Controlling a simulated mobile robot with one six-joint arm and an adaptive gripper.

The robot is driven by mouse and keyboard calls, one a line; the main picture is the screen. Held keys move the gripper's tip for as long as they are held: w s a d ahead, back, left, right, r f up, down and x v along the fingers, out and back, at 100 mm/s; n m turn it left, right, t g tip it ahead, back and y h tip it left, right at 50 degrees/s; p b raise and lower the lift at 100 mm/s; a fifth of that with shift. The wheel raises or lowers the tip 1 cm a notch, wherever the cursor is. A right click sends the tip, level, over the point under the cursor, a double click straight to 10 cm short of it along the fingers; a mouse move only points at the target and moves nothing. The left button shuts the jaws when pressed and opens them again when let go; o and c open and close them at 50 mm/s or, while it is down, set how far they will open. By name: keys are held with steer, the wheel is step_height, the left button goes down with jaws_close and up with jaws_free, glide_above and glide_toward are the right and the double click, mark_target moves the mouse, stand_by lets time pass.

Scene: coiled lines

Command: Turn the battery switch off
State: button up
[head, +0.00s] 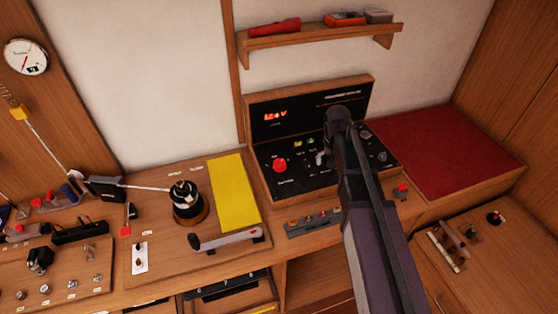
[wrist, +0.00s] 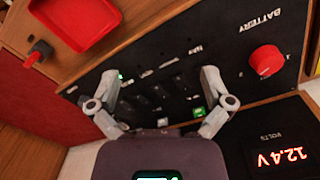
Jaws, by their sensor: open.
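The battery switch is a round red knob (wrist: 265,60) on a black panel (wrist: 240,50), beside the word BATTERY. In the head view the red knob (head: 280,165) sits at the left of the sloping panel (head: 300,183). My gripper (wrist: 161,76) is open and empty over the middle of the panel, with both fingers apart. In the wrist view the knob is to the right of the fingers and apart from them. In the head view my gripper (head: 323,156) is right of the knob, and my arm hides part of the panel. The knob's exact setting cannot be read.
A lit voltage display (wrist: 282,157) reads 12.4 V. Small switches and green lights lie near the fingers. A shelf (head: 320,35) hangs above the panel. A yellow sheet (head: 234,190) lies left, a red pad (head: 440,150) right, and a red tray (wrist: 75,20) shows in the wrist view.

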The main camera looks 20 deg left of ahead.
step_height(320, 180, up, 3)
steer(key=p, duration=0.2)
glide_above(279, 162)
steer(key=shift+s+a+f+n, duration=0.1)
steer(key=shift+a+n, duration=0.3)
steer(key=shift+f, duration=0.15)
steer(key=f+b, duration=0.9)
steer(key=d+f+b, duration=0.1)
steer(key=f+b, duration=0.3)
steer(key=shift+f, duration=0.25)
steer(key=c, duration=1.1)
